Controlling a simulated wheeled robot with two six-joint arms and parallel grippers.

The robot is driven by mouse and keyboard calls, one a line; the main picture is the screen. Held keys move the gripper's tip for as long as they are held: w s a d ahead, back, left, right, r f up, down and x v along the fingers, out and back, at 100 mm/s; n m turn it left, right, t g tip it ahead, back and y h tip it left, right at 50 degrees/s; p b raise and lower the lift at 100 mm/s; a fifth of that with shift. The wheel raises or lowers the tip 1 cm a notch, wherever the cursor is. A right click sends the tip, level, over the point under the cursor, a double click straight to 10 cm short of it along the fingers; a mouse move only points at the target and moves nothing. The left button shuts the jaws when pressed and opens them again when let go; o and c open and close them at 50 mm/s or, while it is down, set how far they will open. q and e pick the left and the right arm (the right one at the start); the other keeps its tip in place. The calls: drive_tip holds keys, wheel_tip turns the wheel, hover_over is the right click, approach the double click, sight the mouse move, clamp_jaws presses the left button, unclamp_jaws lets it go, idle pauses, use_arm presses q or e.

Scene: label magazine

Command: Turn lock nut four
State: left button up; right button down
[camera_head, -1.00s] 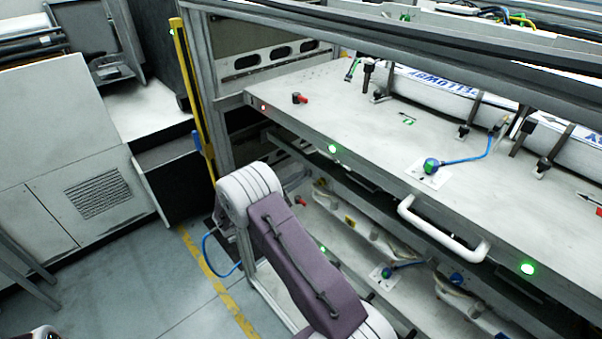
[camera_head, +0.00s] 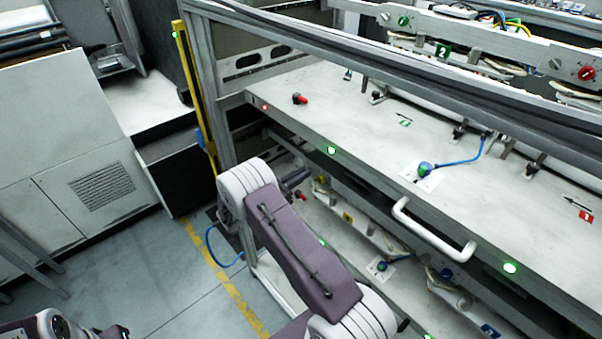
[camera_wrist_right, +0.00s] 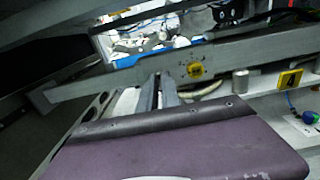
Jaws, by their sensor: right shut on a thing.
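In the right wrist view, the two grey fingers of my right gripper (camera_wrist_right: 159,77) are close together at a grey bar (camera_wrist_right: 228,60). Lock nut four is hidden between the fingertips. A yellow dial (camera_wrist_right: 196,70) with dark marks sits on the bar just right of the fingertips. A yellow tag with a 4 (camera_wrist_right: 290,79) is farther right. In the head view, a small yellow tag (camera_head: 348,216) shows on the lower level, and the right gripper itself is not visible behind my arm. My left gripper is not in view.
A white handle (camera_head: 430,230) juts from the upper shelf edge (camera_head: 370,175). A blue-green knob with a blue cable (camera_wrist_right: 309,117) is at the right in the wrist view. Grey floor (camera_head: 140,285) lies open left of the frame.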

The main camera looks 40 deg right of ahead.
drive_tip(key=shift+s+f, duration=0.1)
drive_tip(key=shift+f, duration=0.1)
idle(0.3)
drive_tip(key=c, duration=1.6)
unclamp_jaws()
drive_tip(key=shift+r, duration=0.1)
drive_tip(key=shift+o, duration=0.2)
drive_tip(key=a+b, duration=0.1)
drive_tip(key=a, duration=0.8)
drive_tip(key=shift+s+b, duration=0.3)
